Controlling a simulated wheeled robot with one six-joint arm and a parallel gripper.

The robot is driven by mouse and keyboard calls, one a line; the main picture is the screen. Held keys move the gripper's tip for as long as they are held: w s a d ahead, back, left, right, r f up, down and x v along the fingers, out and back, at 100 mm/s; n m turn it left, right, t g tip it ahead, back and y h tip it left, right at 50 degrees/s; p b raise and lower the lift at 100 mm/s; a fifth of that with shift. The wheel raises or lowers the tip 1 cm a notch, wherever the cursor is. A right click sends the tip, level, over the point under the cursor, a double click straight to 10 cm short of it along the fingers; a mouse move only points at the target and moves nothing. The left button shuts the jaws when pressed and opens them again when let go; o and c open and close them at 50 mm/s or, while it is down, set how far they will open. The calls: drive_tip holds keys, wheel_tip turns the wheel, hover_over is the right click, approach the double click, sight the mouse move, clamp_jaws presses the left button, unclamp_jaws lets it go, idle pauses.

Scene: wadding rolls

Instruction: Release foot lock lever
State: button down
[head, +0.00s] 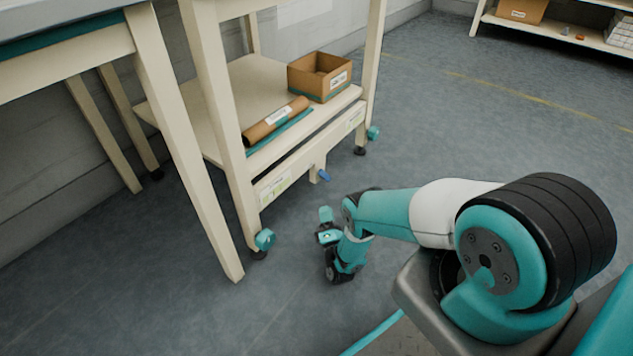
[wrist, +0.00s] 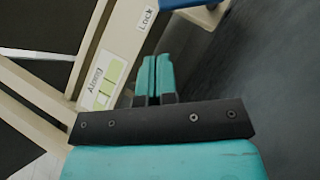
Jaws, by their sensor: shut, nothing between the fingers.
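A small blue lever (head: 324,175) sticks out from a bracket under the lower front rail of a cream wheeled cart (head: 221,130). I take it to be the foot lock lever. My gripper (head: 326,214) is low over the floor in front of the cart, just below the lever in the picture and apart from it. In the wrist view my gripper (wrist: 153,78) shows its two teal fingers shut together, with nothing between them. The cart rail (wrist: 109,60) with a "Lock" label (wrist: 146,19) lies ahead and left.
The cart has teal casters, one front left (head: 265,239) and one at right (head: 373,132). Its shelf carries a brown roll (head: 275,122) and a cardboard box (head: 319,76). A table leg (head: 190,150) stands close at left. The floor to the right is clear.

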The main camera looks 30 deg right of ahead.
sight(321, 174)
drive_tip(key=shift+w, duration=0.1)
drive_tip(key=b+x, duration=0.9)
drive_tip(key=b, duration=0.1)
drive_tip(key=shift+w+d+r, duration=0.2)
drive_tip(key=shift+w, duration=0.1)
